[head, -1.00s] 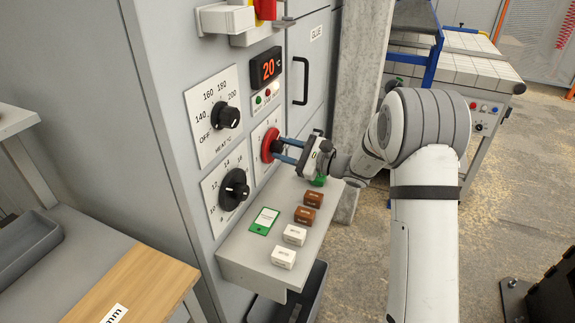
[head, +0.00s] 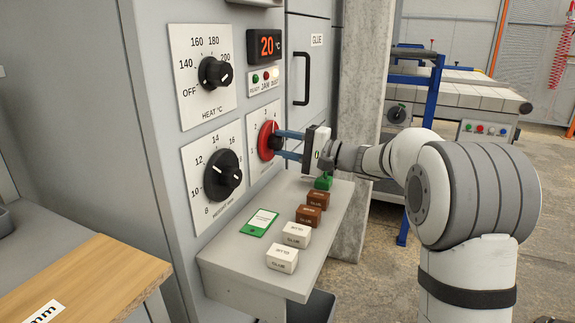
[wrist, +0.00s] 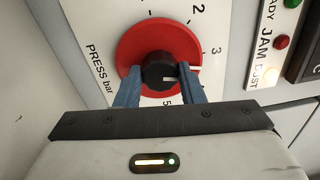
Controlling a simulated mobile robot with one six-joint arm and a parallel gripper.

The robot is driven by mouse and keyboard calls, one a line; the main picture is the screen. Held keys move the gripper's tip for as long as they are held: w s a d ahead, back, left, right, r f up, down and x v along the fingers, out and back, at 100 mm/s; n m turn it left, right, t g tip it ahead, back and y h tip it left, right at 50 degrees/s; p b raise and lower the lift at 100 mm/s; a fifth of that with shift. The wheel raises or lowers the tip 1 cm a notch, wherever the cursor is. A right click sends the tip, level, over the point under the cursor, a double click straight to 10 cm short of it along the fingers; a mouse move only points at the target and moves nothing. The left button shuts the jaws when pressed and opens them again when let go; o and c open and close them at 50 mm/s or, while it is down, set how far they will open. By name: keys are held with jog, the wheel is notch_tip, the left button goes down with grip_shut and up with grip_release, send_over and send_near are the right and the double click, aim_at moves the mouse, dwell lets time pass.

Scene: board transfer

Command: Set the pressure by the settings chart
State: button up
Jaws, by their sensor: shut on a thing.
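The pressure dial, a black knob (wrist: 158,72) on a red disc (head: 266,140), is on the cabinet's white PRESS bar plate (wrist: 108,40). My gripper (head: 279,144) reaches it from the right. Its blue fingers (wrist: 158,78) are shut on the knob's two sides in the wrist view. The knob's white mark (wrist: 194,68) points right, a little below the printed 3. One finger hides part of the scale between 3 and 5. A green-edged white card (head: 260,222) lies on the shelf; its print is too small to read.
The heat dial (head: 215,73) and another black dial (head: 224,174) are left of the red one. The shelf (head: 240,258) holds white blocks (head: 282,260), brown blocks (head: 309,214) and a green piece (head: 323,182).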

jog(key=shift+a+f+n+b, duration=0.15)
jog(key=shift+n+b, duration=0.95)
jog(key=shift+b, duration=0.4)
jog(key=shift+r+n+g+b, duration=0.2)
jog(key=shift+n+g+b, duration=0.1)
jog(key=shift+n, duration=0.1)
jog(key=o, duration=0.7)
jog(key=shift+a, duration=0.1)
jog(key=shift+c, duration=0.2)
jog(key=o, duration=0.3)
jog(key=shift+o, duration=0.2)
jog(key=shift+d, duration=0.2)
jog(key=p+v, duration=0.1)
jog(key=v, duration=0.6)
jog(key=shift+s+d+p, duration=0.2)
jog(key=shift+d+p, duration=0.1)
jog(key=shift+p, duration=0.1)
